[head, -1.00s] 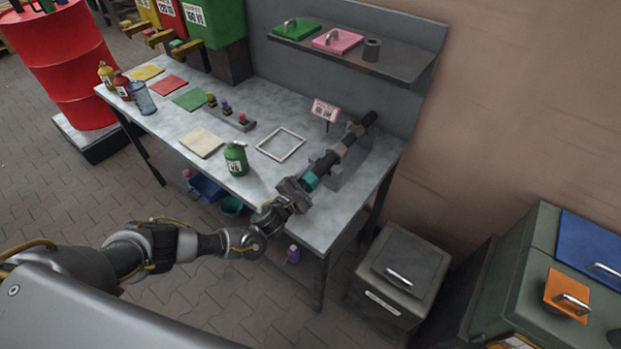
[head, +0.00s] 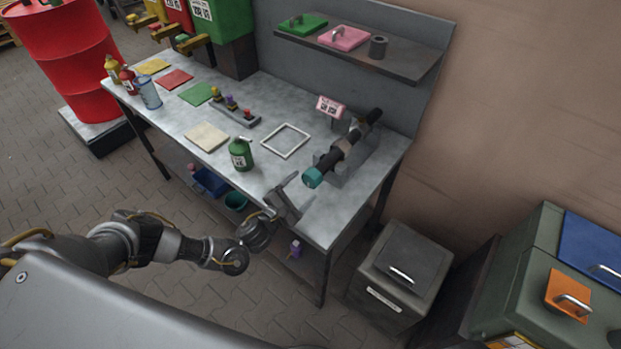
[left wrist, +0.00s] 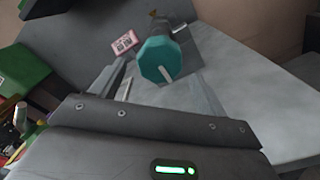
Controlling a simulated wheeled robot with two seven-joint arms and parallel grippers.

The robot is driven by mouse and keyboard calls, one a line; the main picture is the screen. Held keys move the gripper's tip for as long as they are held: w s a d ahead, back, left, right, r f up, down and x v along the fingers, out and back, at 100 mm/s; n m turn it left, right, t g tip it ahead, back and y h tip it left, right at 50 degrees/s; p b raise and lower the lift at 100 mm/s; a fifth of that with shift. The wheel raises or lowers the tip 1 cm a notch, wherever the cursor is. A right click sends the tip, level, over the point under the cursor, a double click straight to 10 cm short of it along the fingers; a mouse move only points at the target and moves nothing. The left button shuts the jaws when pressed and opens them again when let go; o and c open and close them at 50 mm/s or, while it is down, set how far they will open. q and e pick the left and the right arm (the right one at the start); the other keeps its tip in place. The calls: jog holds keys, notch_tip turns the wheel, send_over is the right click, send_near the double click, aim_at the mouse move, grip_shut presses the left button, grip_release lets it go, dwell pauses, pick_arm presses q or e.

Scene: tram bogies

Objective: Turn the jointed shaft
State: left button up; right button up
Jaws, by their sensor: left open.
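The jointed shaft (head: 348,147) is dark and lies in a grey cradle (head: 359,165) at the right end of the grey workbench. Its near end is a teal faceted knob (head: 313,177) with a pale mark. In the left wrist view the knob (left wrist: 160,60) faces the camera, with its pale mark at the lower edge. My left gripper (head: 290,200) is open and empty, at the bench's front edge, short of the knob and apart from it. In the left wrist view its fingers (left wrist: 165,92) point toward the knob. My right gripper is out of view.
A green bottle (head: 240,153), a white square frame (head: 285,140) and a pink sign (head: 329,107) stand or lie on the bench (head: 265,183). A shelf (head: 360,56) hangs behind. A grey bin (head: 402,275) stands right of the bench. The front right bench corner is clear.

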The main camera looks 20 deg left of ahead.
pick_arm(q)
jog(key=shift+p+v, duration=0.3)
jog(key=shift+v, duration=1.7)
